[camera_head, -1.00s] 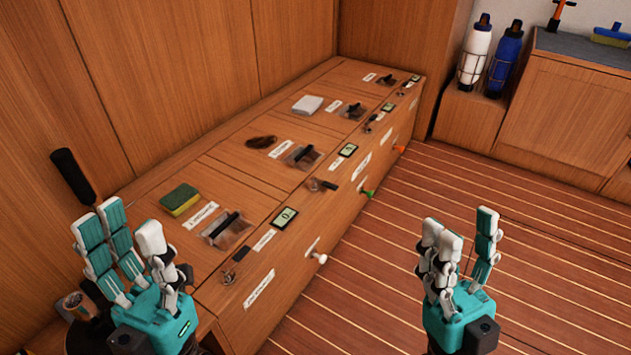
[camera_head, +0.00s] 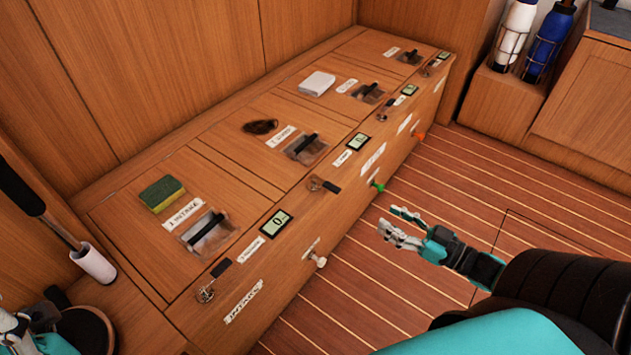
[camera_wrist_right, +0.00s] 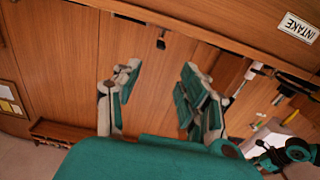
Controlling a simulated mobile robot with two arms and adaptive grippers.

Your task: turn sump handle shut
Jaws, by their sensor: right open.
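The wooden bench (camera_head: 290,290) has coloured handles along its front face. A white one (camera_head: 318,261) is nearest, beside a label reading INTAKE (camera_head: 244,300). A green one (camera_head: 377,187) is in the middle and an orange one (camera_head: 419,136) is farther back. The labels near the green and orange handles are too small to read, so I cannot tell which handle is the sump's. My right gripper (camera_head: 399,223) is open and empty, in front of the bench near the green handle and apart from it. It also shows open in the right wrist view (camera_wrist_right: 158,80). My left gripper (camera_head: 22,332) is mostly cut off.
The bench top carries a sponge (camera_head: 162,193), a brown coil (camera_head: 260,126), a white cloth (camera_head: 318,83) and clear covers over dark levers. A brush in a white holder (camera_head: 95,262) stands at left. Bottles (camera_head: 547,40) stand at back right. The striped floor before the bench is clear.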

